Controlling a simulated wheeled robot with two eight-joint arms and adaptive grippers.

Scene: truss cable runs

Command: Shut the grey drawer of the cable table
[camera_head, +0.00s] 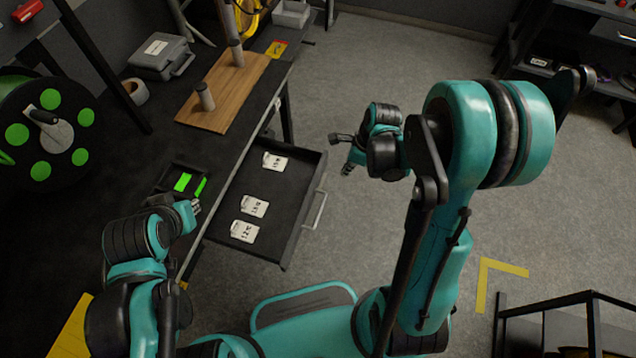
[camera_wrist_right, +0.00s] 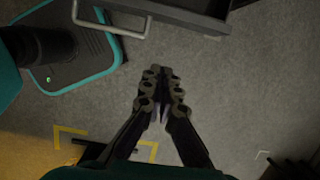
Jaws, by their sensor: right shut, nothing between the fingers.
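The grey drawer (camera_head: 266,200) of the cable table (camera_head: 140,260) stands pulled out, with white labelled cards lying inside. Its bar handle (camera_head: 315,210) is on the front, and it also shows at the top of the right wrist view (camera_wrist_right: 112,22). My right gripper (camera_head: 345,152) is off to the right of the drawer front, above the floor, apart from the handle. In the right wrist view its fingers (camera_wrist_right: 162,75) are together and empty. My left gripper (camera_head: 194,207) is over the table by a small black tray; its fingers are too small to read.
A black tray with green pieces (camera_head: 168,181), a wooden board with posts (camera_head: 222,90), a grey case (camera_head: 160,56) and a green-dotted reel (camera_head: 45,135) are on the table. The floor (camera_head: 390,60) beyond the drawer front is clear. A black frame (camera_head: 560,302) stands at lower right.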

